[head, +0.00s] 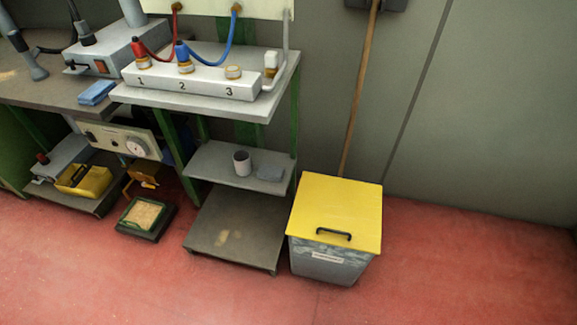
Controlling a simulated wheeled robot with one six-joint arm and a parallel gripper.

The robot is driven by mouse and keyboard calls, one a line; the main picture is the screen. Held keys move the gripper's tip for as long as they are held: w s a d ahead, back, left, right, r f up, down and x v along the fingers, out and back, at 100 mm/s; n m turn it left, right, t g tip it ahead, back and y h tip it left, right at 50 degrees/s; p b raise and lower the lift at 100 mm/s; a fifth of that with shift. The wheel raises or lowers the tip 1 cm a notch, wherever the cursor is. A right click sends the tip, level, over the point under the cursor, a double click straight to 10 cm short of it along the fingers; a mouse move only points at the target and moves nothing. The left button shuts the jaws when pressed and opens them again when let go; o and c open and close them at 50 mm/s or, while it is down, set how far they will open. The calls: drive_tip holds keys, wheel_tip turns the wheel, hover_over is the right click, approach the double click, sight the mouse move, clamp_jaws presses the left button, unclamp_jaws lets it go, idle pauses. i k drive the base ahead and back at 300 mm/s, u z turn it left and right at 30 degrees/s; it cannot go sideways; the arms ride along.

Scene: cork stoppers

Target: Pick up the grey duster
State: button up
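A small flat grey item (270,173), which looks like the grey duster, lies on the middle shelf (215,165) of the stand, near its right end. A light grey cup (242,161) stands just to its left, apart from it. A folded blue cloth (97,92) lies on the bench at the left. My gripper is not in view.
The top shelf (130,97) above carries a numbered block (190,82) with stoppers and tubes. A yellow-lidded bin (337,212) stands right of the stand, a wooden pole (360,90) behind it. A small tray (146,217) sits left. Red floor (450,265) is clear at right.

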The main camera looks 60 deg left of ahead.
sight(269, 172)
drive_tip(key=u, duration=0.25)
drive_tip(key=i, duration=0.65)
drive_tip(key=u, duration=0.95)
drive_tip(key=i, duration=0.4)
drive_tip(key=u, duration=0.35)
